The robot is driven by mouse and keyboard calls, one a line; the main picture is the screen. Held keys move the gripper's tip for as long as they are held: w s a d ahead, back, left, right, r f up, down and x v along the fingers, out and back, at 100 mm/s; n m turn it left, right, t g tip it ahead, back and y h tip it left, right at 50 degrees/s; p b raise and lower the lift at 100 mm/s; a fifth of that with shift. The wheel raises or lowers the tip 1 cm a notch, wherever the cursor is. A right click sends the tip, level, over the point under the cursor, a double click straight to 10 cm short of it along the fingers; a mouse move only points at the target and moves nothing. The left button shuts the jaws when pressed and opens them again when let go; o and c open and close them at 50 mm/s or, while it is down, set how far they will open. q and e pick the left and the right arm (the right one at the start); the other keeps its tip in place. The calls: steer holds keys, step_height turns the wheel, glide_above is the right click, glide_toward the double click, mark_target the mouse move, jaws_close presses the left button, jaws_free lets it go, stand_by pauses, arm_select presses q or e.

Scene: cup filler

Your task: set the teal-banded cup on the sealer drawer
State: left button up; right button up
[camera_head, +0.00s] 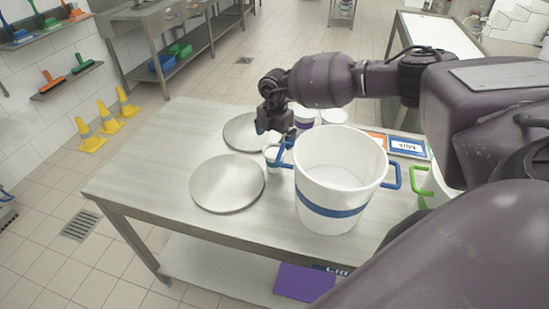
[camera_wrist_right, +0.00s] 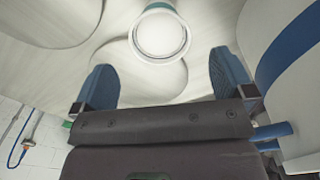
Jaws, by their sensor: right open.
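A small white cup with a teal band (camera_head: 271,156) stands on the steel table, just left of a large white bucket. In the right wrist view the cup (camera_wrist_right: 160,36) shows from above, with a bit of teal at its top edge. My right gripper (camera_head: 275,122) is above and behind the cup in the head view. Its two blue fingers (camera_wrist_right: 162,75) are spread, with nothing held between them; the cup lies beyond them, roughly centred. My left gripper is out of view. I cannot make out a sealer drawer in either view.
The blue-banded bucket (camera_head: 333,190), with blue handles, stands close right of the cup. Two round steel discs (camera_head: 228,184) (camera_head: 243,133) lie to its left. A purple-banded cup (camera_head: 304,118) and a white container (camera_head: 334,117) stand behind. The table's left front (camera_head: 150,180) is clear.

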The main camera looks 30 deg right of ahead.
mark_target(274, 150)
steer(key=shift+a+f+p, duration=0.1)
steer(key=shift+f+p, duration=0.2)
steer(key=shift+f, duration=2.2)
steer(key=c, duration=1)
